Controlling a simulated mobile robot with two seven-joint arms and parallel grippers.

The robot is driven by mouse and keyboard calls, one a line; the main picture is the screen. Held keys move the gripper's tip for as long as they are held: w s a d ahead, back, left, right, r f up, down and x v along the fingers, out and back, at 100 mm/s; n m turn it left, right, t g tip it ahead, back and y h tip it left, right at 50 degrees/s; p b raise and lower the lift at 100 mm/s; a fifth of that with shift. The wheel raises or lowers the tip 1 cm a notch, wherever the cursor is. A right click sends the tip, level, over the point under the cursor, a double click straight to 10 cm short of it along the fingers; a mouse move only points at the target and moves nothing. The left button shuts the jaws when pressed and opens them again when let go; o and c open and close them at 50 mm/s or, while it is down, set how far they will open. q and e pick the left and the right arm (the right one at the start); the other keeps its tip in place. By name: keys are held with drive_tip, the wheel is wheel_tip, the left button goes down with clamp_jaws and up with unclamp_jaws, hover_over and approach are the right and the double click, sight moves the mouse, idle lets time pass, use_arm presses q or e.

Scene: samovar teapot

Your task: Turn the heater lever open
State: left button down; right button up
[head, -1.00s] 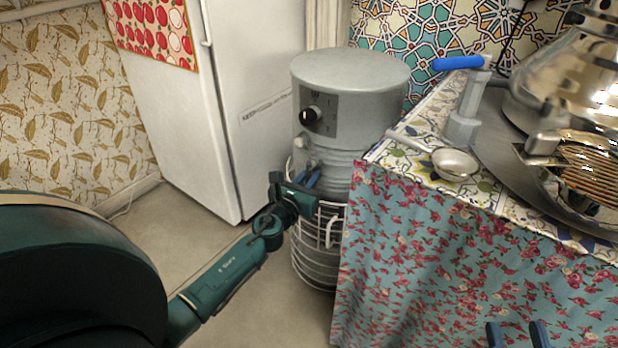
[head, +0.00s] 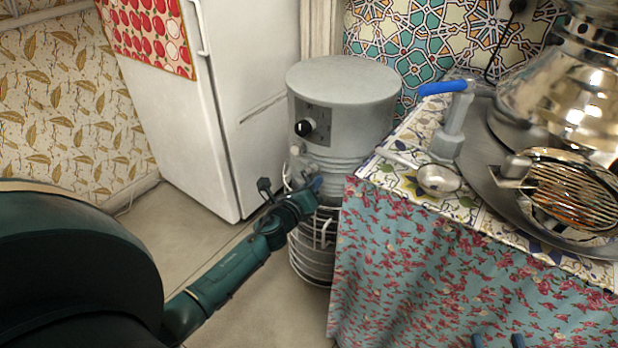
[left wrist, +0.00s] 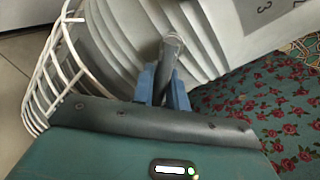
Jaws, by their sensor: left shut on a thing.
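The heater is a grey ribbed cylinder (head: 345,85) with a flat round top, standing between the fridge and the table. My left gripper (head: 317,184) is at its front, low on the ribbed body. In the left wrist view the left gripper's two blue fingers (left wrist: 163,88) are shut on a short dark lever (left wrist: 170,50) with a paler rounded end, in front of the grey ribs. In the head view the lever is mostly hidden by the gripper. My right gripper (head: 498,341) shows only two separated blue fingertips at the bottom edge, with nothing between them.
A white wire guard (head: 312,262) surrounds the heater's lower part. The fridge (head: 245,50) is behind left.

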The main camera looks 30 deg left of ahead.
sight(326, 172)
use_arm(q)
drive_tip(key=n+p, duration=0.1)
drive_tip(key=r+n+p, duration=0.1)
drive_tip(key=n+p, duration=0.1)
drive_tip(key=shift+d+r+g+h, duration=0.1)
drive_tip(key=shift+d+g+h, duration=0.2)
drive_tip(key=shift+d, duration=0.1)
drive_tip(key=shift+d+r+n+h+p, duration=0.1)
drive_tip(key=shift+r+n+h+p, duration=0.2)
drive_tip(key=shift+n+p, duration=0.45)
drive_tip(key=shift+s+d+r+n+h+p, duration=0.1)
drive_tip(key=shift+r+n+h+p, duration=0.15)
drive_tip(key=shift+n+p, duration=0.7)
drive_tip(key=shift+r+n+h+p, duration=0.15)
drive_tip(key=shift+n+h+p, duration=0.4)
drive_tip(key=shift+n, duration=0.55)
use_arm(e)
drive_tip(key=shift+s+d+r+m+g+h, duration=0.35)
drive_tip(key=shift+d+r+m+g+h, duration=0.35)
drive_tip(key=shift+g, duration=0.25)
drive_tip(key=shift+s+d+r+m+g+h, duration=0.3)
drive_tip(key=shift+d+r+m+g+h, duration=0.2)
drive_tip(key=shift+m+g+h, duration=0.35)
use_arm(q)
drive_tip(key=c, duration=1.5)
unclamp_jaws()
drive_tip(key=shift+o, duration=0.2)
